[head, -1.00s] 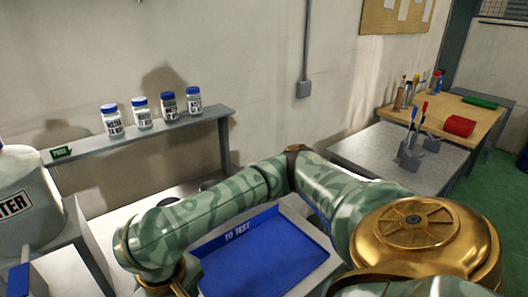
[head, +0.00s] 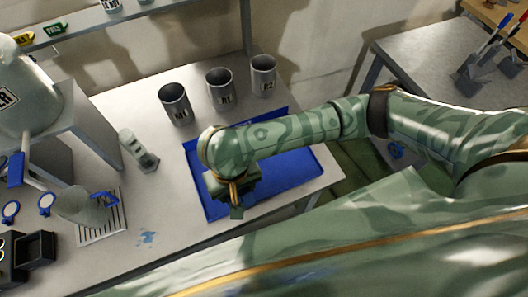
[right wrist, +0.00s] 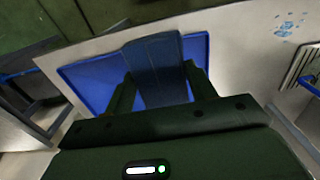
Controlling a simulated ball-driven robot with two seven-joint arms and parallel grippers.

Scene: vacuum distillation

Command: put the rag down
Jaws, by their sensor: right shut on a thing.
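The rag (right wrist: 157,68) is a dark blue cloth in the right wrist view. My right gripper (right wrist: 160,88) is shut on it, one finger on each side. The rag shows over the blue tray (right wrist: 85,75); whether it touches the tray I cannot tell. In the head view my right gripper (head: 236,205) points down over the same tray (head: 300,172), and the rag is hidden by the gripper and arm. My left gripper is not in view.
Three grey labelled cups (head: 220,88) stand behind the tray. A grey cylinder on a foot (head: 138,150) stands to its left. Blue spots (head: 148,238) mark the bench, with bare surface around them.

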